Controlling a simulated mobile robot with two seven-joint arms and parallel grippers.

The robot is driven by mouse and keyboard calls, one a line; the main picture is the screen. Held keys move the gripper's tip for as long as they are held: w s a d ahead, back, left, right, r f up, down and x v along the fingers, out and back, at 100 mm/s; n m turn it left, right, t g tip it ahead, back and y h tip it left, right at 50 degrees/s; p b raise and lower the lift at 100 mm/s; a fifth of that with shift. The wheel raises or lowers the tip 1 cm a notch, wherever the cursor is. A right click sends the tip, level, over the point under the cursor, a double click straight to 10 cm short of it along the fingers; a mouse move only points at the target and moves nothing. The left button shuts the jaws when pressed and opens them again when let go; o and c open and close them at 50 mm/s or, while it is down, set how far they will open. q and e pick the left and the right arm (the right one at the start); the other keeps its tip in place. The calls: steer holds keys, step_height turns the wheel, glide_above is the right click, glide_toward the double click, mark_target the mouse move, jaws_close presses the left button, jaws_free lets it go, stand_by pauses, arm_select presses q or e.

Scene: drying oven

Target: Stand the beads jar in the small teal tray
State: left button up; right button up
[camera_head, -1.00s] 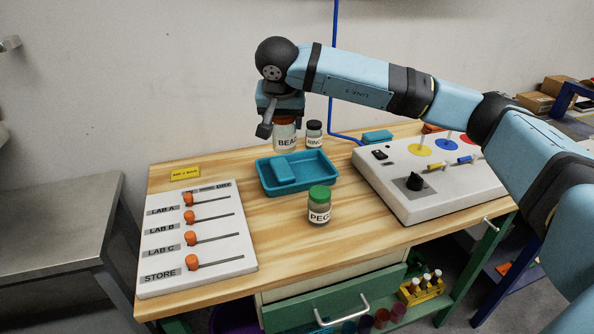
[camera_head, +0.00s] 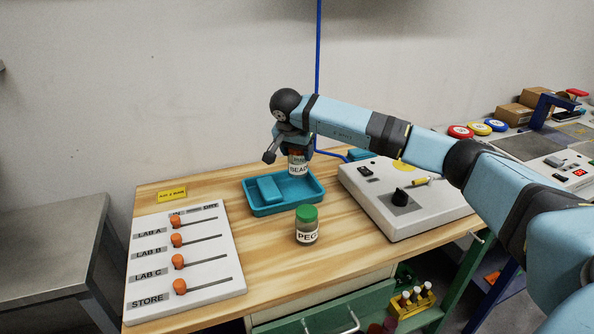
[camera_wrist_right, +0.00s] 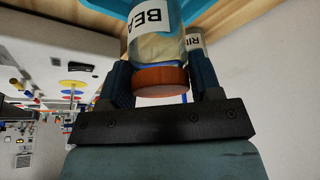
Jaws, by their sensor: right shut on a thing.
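My right gripper (camera_head: 299,150) is shut on the beads jar (camera_head: 299,170) near its orange lid. The jar looks close to upright at the right part of the small teal tray (camera_head: 287,207). I cannot tell whether its base touches the tray. In the right wrist view the jar (camera_wrist_right: 158,28) and its orange lid (camera_wrist_right: 160,81) sit between the fingers (camera_wrist_right: 161,88), with teal beyond the jar. A teal block (camera_head: 269,189) lies in the left part of the tray. My left gripper is not in view.
The rings jar (camera_wrist_right: 196,42) stands close behind the beads jar and is mostly hidden in the head view. A green-lidded pegs jar (camera_head: 306,226) stands in front of the tray. A slider panel (camera_head: 190,265) lies left, a white control box (camera_head: 400,205) right.

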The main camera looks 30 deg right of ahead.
mark_target(297, 166)
step_height(297, 166, down, 2)
steer(key=shift+f, duration=0.15)
step_height(297, 166, down, 4)
steer(key=shift+r, duration=0.2)
steer(key=o, duration=0.9)
steer(key=shift+f, duration=0.1)
steer(key=shift+o, duration=0.2)
steer(key=shift+a+r, duration=0.1)
steer(key=shift+r, duration=0.35)
steer(key=v, duration=1.1)
steer(key=shift+s+a+r+p, duration=0.1)
steer(key=shift+s+r+p, duration=0.05)
steer(key=shift+p, duration=0.15)
